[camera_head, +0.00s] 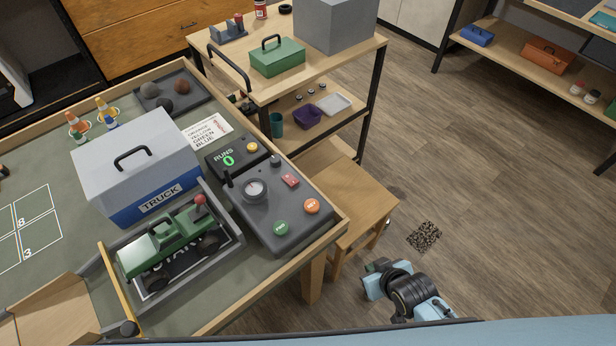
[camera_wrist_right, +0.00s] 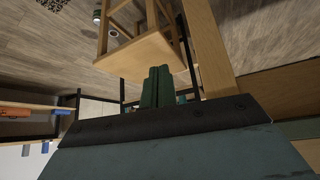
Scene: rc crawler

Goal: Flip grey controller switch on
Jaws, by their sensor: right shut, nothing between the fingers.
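The grey controller (camera_head: 258,222) lies on the right part of the workbench (camera_head: 272,278). It carries a round dial or stick (camera_head: 255,189), a red rocker-like switch (camera_head: 291,181), a green button (camera_head: 281,228), an orange button (camera_head: 312,206) and a small dark knob (camera_head: 275,160). I cannot tell the switch's position. My right arm is low at the right of the bench, apart from the controller. In the right wrist view my right gripper (camera_wrist_right: 157,87) is shut and empty, with a wooden stool beyond it. My left gripper is not in view.
A green truck (camera_head: 168,245) sits in a grey tray left of the controller. A grey and blue TRUCK box (camera_head: 140,170) and a black RUNS counter (camera_head: 237,158) stand behind. A wooden stool (camera_head: 352,205) stands beside the bench. Open floor lies to the right.

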